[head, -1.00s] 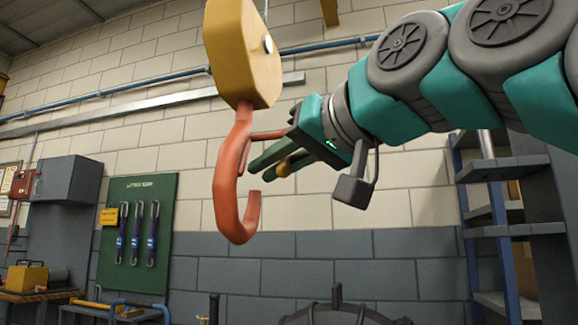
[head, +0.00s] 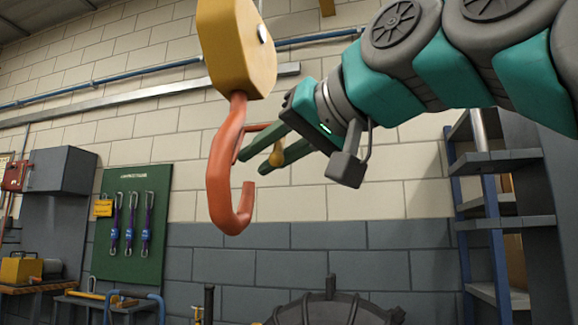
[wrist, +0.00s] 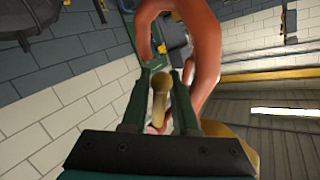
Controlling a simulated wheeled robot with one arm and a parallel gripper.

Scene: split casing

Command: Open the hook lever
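A large orange-red hook (head: 220,178) hangs from a yellow block (head: 236,45) in the head view. It also shows in the wrist view (wrist: 205,50). A thin orange bar (head: 262,129) runs from the hook's shank toward my gripper. A small brass-coloured knob (head: 277,156) sits near its end; whether they join is hidden. My gripper (head: 252,164) comes from the right with its green fingers spread. In the wrist view the knob (wrist: 160,98) lies between the two fingers (wrist: 167,72), with narrow gaps on both sides. The fingertips reach close to the hook; contact is unclear.
A round dark ribbed object (head: 330,308) stands below the hook. Metal shelves (head: 500,222) stand at the right. A green board (head: 135,255) with hanging straps and a grey cabinet (head: 62,170) are at the left wall. The air around the hook is otherwise clear.

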